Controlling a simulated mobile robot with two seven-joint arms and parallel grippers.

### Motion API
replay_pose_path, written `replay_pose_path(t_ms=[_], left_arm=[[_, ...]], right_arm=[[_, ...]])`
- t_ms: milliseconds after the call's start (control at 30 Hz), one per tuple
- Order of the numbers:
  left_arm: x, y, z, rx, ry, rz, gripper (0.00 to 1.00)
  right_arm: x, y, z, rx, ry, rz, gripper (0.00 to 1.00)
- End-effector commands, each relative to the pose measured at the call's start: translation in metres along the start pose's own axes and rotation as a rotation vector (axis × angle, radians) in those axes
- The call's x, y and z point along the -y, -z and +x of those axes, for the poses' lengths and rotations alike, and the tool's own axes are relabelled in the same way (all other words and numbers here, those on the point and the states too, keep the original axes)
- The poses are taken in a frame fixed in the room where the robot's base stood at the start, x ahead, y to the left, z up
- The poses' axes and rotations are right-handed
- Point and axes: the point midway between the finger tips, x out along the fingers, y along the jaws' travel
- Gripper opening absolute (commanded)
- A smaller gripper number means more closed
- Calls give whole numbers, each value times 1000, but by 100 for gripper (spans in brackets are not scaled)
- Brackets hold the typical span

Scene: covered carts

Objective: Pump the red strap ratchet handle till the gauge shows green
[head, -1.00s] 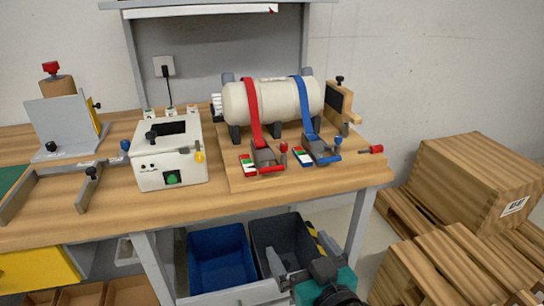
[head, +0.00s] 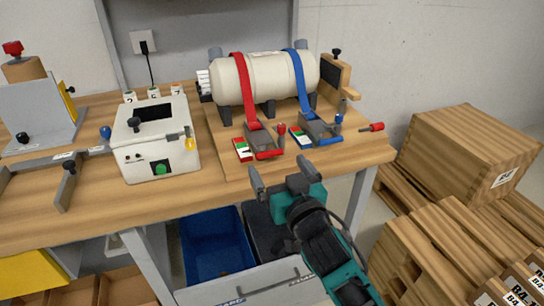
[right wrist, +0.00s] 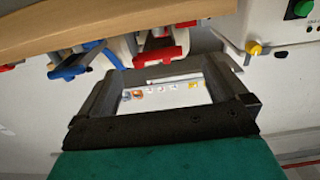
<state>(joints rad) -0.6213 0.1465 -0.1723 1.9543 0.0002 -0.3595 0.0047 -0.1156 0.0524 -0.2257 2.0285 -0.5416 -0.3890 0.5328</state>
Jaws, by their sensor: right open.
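The red strap (head: 246,92) runs over a cream cylinder (head: 275,78) down to a grey ratchet (head: 262,141) with a red bar handle (head: 268,155). A red knob (head: 281,129) stands beside it. Left of it is a small gauge (head: 242,149) with green, white and red parts; its reading is too small to tell. My right gripper (head: 279,172) is open and empty, in front of the table edge, below and apart from the red handle. In the right wrist view, the red handle (right wrist: 163,55) shows beyond the open fingers (right wrist: 165,70). My left gripper is out of view.
A blue strap (head: 299,85) with its own ratchet (head: 319,131) sits close on the right. A white box with a green button (head: 157,150) stands left. Bins (head: 213,245) are under the table (head: 215,190); wooden crates (head: 465,155) stand right.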

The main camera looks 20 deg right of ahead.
Motion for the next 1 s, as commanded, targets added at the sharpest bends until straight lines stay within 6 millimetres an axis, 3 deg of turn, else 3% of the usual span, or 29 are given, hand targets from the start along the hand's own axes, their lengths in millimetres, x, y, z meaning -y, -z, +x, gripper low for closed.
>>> replay_pose_path(t_ms=[100,300,700,1000], left_arm=[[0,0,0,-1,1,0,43],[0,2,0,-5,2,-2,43],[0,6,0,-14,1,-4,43],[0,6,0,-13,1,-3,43]], right_arm=[[0,1,20,-2,1,-2,100],[0,0,41,0,1,0,100],[0,0,47,1,1,0,100],[0,0,47,1,1,0,72]])
